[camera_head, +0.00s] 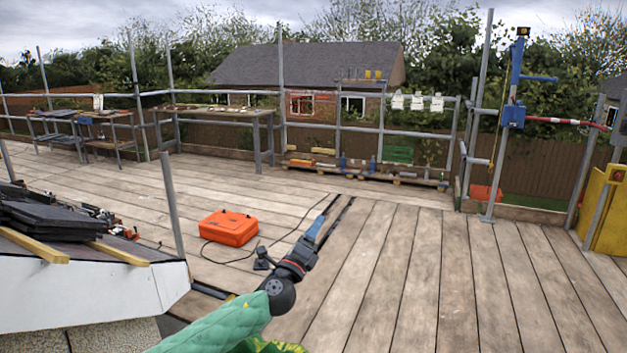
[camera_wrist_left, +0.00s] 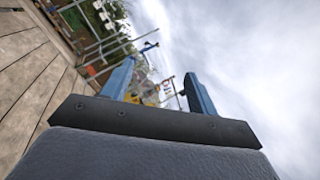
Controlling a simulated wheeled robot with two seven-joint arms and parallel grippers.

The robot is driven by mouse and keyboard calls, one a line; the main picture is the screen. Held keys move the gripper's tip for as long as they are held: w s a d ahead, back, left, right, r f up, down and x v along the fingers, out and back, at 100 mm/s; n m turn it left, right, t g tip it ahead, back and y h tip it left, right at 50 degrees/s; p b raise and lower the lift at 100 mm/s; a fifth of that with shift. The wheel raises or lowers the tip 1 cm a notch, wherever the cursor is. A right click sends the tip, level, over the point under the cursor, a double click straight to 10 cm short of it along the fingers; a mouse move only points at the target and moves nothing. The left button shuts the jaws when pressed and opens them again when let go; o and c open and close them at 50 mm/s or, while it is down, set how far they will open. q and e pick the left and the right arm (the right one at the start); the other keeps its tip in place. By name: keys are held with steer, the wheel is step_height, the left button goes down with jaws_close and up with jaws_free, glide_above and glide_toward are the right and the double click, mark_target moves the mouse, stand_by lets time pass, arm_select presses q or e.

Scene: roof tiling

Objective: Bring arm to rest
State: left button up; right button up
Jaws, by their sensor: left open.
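My left arm comes in from the bottom of the head view in a green sleeve. Its left gripper (camera_head: 316,228) is held out over the wooden deck, pointing up and away. In the left wrist view the left gripper (camera_wrist_left: 158,88) has its two blue fingers spread apart. Nothing shows between them but the far railing and sky. My right gripper is not in view.
An orange case (camera_head: 229,228) lies on the deck (camera_head: 400,270) left of the gripper. A roof edge with dark tiles (camera_head: 55,222) is at left. Workbenches (camera_head: 215,110) and railings line the back. A blue hoist post (camera_head: 515,90) stands at right.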

arm_select(q)
steer(key=s+a+f+n+g+y+p, duration=0.1)
steer(key=s+a+f+n+g+y, duration=0.35)
steer(key=n, duration=0.65)
steer(key=s+a+f+n+g+y+p, duration=0.2)
steer(key=s+a+f+n+y, duration=0.4)
steer(key=n, duration=0.5)
steer(key=s+a+f+n+g+p, duration=0.1)
steer(key=s+f, duration=0.6)
steer(key=s, duration=0.7)
steer(key=s+a+f+n+g+h+p, duration=0.1)
steer(key=s+f+g, duration=0.5)
steer(key=s, duration=0.8)
steer(key=s+a+f+n+g+h+p, duration=0.1)
steer(key=s+f+n+g+p, duration=0.2)
steer(key=s+f, duration=0.4)
steer(key=s+g+p, duration=0.1)
steer(key=s, duration=0.6)
steer(key=shift+s+f, duration=0.3)
steer(key=shift+s, duration=0.05)
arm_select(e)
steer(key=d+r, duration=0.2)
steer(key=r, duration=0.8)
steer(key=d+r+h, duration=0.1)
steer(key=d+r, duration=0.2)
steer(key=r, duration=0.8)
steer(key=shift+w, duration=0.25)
arm_select(q)
steer(key=shift+g, duration=0.25)
